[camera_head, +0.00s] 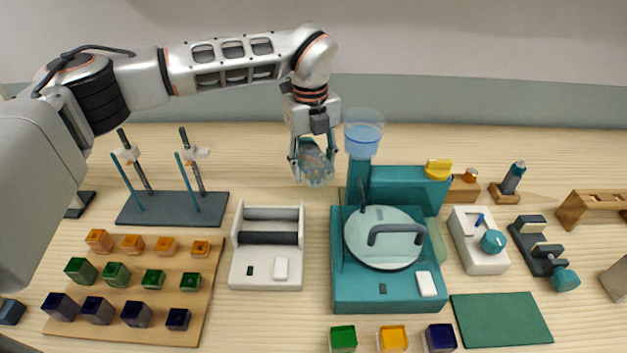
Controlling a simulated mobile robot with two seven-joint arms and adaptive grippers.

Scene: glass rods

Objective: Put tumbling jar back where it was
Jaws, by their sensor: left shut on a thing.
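The tumbling jar (317,167) is a small, see-through teal vessel with speckled contents. My left gripper (313,174) points down and is shut on it, with a finger on each side. The jar looks held behind the roller tumbler, near the back of the table; its exact height is hard to tell. The white tumbler (266,276) stands front left of the jar, with a grey roller and a black roller (268,238) lying across it and nothing on them. My right gripper is not in view.
A teal grinding machine (345,290) with a blue water cup (363,138) stands close right of the jar. A rod stand (172,208) is to the left. A wooden board (137,268) holds several coloured glass blocks. Small tools stand at the right.

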